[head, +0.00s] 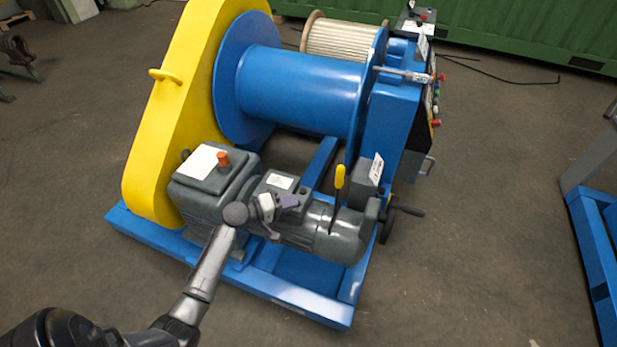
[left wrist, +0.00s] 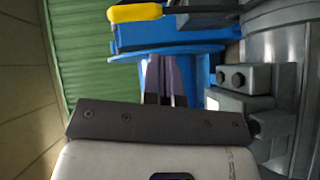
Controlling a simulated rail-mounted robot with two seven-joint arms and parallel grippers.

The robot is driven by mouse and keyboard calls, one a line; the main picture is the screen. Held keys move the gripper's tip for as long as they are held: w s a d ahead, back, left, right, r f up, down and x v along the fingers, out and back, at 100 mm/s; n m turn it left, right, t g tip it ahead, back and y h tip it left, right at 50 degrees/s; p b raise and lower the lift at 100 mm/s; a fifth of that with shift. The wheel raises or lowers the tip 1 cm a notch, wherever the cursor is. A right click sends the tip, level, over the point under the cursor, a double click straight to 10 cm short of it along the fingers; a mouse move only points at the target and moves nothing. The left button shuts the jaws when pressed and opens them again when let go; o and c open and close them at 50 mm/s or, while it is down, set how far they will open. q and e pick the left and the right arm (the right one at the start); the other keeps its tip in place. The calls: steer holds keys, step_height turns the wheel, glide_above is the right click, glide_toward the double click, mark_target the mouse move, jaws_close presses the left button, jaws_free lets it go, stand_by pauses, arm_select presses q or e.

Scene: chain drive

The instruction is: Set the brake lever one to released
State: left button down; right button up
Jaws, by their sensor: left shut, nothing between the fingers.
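A lever with a yellow grip (head: 339,180) and a thin black rod stands nearly upright on the grey motor (head: 335,238); I take it for the brake lever. In the left wrist view its yellow grip (left wrist: 135,13) lies at the top, with the black rod running right. My left gripper (head: 290,201) is over the gearbox end of the motor, left of the lever and apart from it. Its two purple-grey fingers (left wrist: 164,80) are shut with nothing between them. I cannot read a brake setting. My right gripper is not in view.
A blue winch drum (head: 300,90) and yellow chain guard (head: 170,115) rise behind the motor. A black hand crank (head: 402,210) sticks out right of it. A control box (head: 420,110) stands at the drum's right. Open floor (head: 480,210) lies to the right.

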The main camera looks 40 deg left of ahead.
arm_select(q)
steer(key=a+r+n+t+y, duration=0.1)
steer(key=n, duration=0.1)
steer(key=w+a+r+n+t+y, duration=0.1)
steer(key=n, duration=0.1)
steer(key=shift+a, duration=0.3)
steer(key=d+b+x, duration=0.2)
steer(key=x, duration=1)
steer(key=shift+d, duration=0.4)
steer(key=shift+w+r, duration=0.1)
steer(key=shift+w, duration=0.05)
